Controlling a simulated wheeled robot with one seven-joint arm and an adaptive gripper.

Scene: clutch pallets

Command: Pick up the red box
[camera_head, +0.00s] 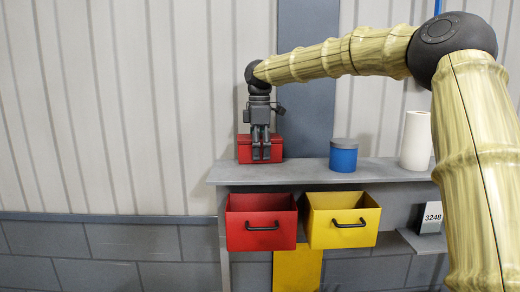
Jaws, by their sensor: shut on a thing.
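The red box (244,150) is on the left end of the grey shelf top, or very slightly above it; I cannot tell which. My gripper (261,154) points straight down at the box, with its fingers in front of and over the box's middle. It is shut on the red box. The fingers hide the middle of the box's front face, and the box's left and right ends show on either side.
A blue canister (343,159) and a white roll (416,143) stand on the grey shelf (300,174) right of the box. Below hang an open red drawer (262,238) and an open yellow drawer (342,237). A 3248 sign (431,217) sits lower right. Left of the shelf is free.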

